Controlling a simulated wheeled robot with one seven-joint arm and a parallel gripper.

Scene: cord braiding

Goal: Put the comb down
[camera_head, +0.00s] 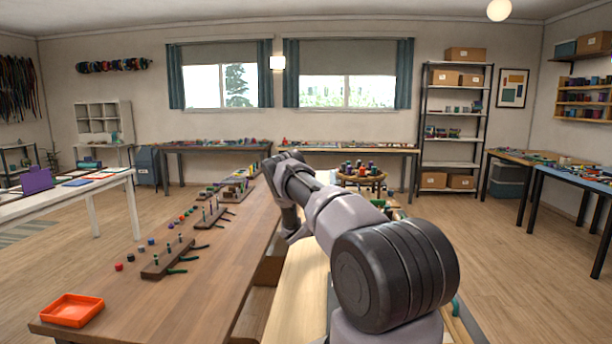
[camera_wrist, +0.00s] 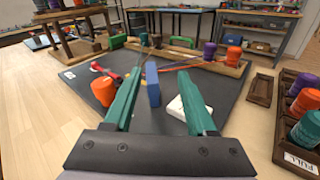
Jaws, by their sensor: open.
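My gripper (camera_wrist: 160,74) is open, with its two green fingers spread over a dark mat (camera_wrist: 225,92) in the wrist view. A slim blue piece (camera_wrist: 152,84) stands between and beyond the fingers on the mat, with a visible gap to each finger in the picture. It may be the comb, but I see no teeth and cannot be sure. A white block (camera_wrist: 188,108) lies partly behind the right finger. In the head view my arm covers that work area, and my gripper cannot be made out there.
An orange spool (camera_wrist: 103,91) and a red item (camera_wrist: 104,69) are left of the fingers. A wooden rack (camera_wrist: 190,55) with cords spans the mat's far side. A box marked FULL (camera_wrist: 298,158) holds spools at right. An orange tray (camera_head: 72,310) sits on the long table (camera_head: 205,290).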

